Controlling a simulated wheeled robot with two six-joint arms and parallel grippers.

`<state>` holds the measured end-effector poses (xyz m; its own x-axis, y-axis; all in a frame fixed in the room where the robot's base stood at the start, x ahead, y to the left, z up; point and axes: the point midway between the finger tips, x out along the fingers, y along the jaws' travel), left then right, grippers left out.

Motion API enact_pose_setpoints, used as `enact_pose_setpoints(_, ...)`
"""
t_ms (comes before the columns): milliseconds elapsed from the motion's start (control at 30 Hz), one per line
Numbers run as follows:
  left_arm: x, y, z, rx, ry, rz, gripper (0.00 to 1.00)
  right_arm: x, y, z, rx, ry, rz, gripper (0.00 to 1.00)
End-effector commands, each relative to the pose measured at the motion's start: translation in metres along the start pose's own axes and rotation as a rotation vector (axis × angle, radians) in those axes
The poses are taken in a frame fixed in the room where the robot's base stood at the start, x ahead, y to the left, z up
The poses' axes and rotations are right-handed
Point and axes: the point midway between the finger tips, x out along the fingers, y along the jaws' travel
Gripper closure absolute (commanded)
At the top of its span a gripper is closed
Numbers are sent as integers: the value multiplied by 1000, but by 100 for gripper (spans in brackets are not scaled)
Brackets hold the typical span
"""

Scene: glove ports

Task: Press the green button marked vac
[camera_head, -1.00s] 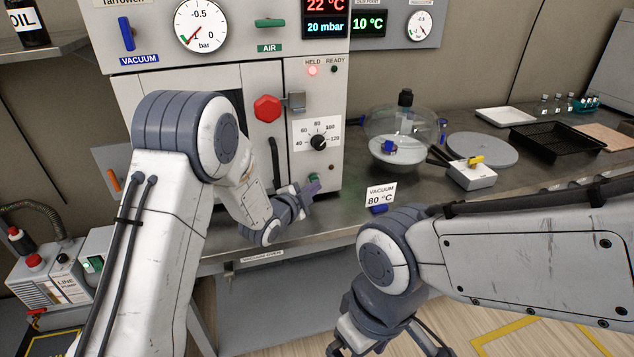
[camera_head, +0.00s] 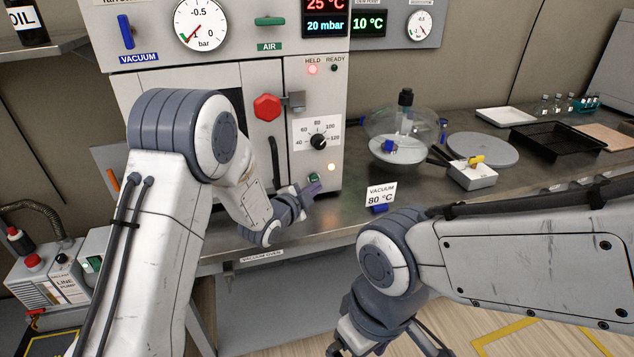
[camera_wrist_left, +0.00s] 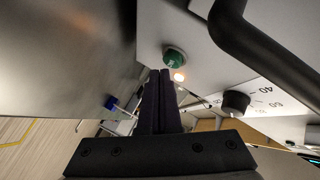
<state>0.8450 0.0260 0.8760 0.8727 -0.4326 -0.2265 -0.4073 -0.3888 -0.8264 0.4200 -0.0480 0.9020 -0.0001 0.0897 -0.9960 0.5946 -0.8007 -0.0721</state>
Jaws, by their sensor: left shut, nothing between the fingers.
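The green button (camera_head: 314,178) is low on the front of the oven, under the temperature dial. It also shows in the left wrist view (camera_wrist_left: 174,56), just beyond the fingertips; its marking is too small to read. My left gripper (camera_head: 312,188) is shut and empty, its tips right at the button. The left wrist view shows its two dark fingers (camera_wrist_left: 159,76) together. I cannot tell whether the tips touch the button. A lit amber lamp (camera_head: 331,167) is beside the button. My right gripper (camera_head: 388,347) is at the bottom edge, its fingertips cut off.
The oven has a red knob (camera_head: 267,107), a dark handle (camera_head: 275,160) and a dial knob (camera_head: 318,141). A blue-based sign (camera_head: 381,195) reading 80 °C stands on the bench to the right. A glass vessel (camera_head: 400,135) stands behind it. Bare bench lies around the sign.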

Motion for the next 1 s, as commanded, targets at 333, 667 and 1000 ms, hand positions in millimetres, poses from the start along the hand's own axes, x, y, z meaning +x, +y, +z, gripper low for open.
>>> enact_pose_setpoints(333,-3,2,-2,0,0,-1,100,2,0,0,0,0,0,0)
enact_pose_setpoints(667,-21,17,-15,0,1,1,100,13,1,1,0,0,0,0)
enact_pose_setpoints(1000,-42,32,-31,0,0,0,100,23,2,1,0,0,0,0)
